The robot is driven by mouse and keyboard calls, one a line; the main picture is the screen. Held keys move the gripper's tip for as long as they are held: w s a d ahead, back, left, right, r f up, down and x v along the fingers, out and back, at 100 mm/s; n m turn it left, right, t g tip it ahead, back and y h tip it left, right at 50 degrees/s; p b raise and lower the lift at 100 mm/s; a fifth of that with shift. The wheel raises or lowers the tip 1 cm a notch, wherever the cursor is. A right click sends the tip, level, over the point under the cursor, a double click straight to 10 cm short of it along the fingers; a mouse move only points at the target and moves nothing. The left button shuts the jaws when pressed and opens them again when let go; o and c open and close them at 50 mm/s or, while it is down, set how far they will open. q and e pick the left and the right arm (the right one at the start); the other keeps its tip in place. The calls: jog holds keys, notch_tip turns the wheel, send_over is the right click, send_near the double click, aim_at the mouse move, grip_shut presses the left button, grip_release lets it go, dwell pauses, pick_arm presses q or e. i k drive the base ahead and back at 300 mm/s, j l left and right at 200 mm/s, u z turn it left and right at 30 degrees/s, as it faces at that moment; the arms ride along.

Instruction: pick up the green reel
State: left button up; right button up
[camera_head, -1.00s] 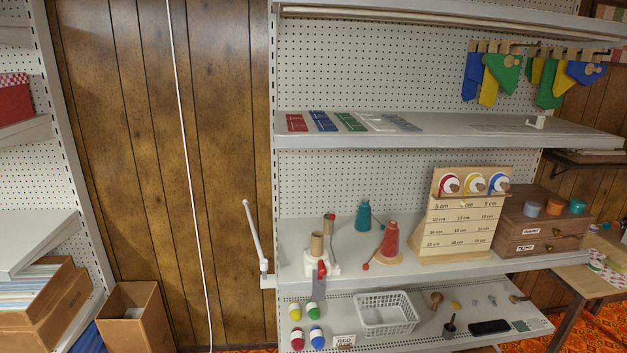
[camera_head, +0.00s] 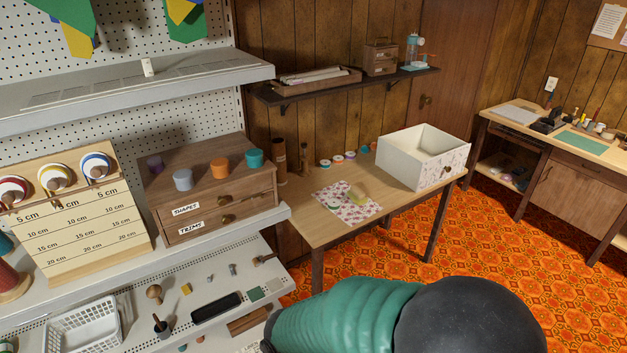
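A teal spool (camera_head: 254,158) stands on the wooden drawer box (camera_head: 208,190), beside orange and lavender ones. A green piece (camera_head: 6,346) is cut off at the bottom left edge on the lower shelf. I cannot tell for certain which is the green reel. A green ribbed, dark-ended part of my own arm fills the bottom centre. Neither gripper is in view.
The wooden table (camera_head: 315,226) holds a floral cloth (camera_head: 342,207) and an open white box (camera_head: 423,160). A wall shelf (camera_head: 345,90) hangs above it. A white basket (camera_head: 85,325) stands on the lower shelf. Orange carpet (camera_head: 500,240) is clear to the right.

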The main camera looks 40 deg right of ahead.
aim_at(333, 204)
jog(key=l+u, duration=0.35)
jog(key=l, duration=0.25)
jog(key=l+u, duration=0.35)
jog(key=l, duration=0.25)
jog(key=l+u, duration=0.3)
jog(key=l, duration=0.3)
jog(key=k+l+u, duration=0.15)
jog(key=l+u, duration=0.2)
jog(key=l, duration=0.2)
jog(key=i+l+z, duration=0.1)
jog(key=l+z, duration=0.15)
jog(key=l, duration=0.15)
jog(key=i+l+z, duration=0.1)
jog(key=l+z, duration=0.2)
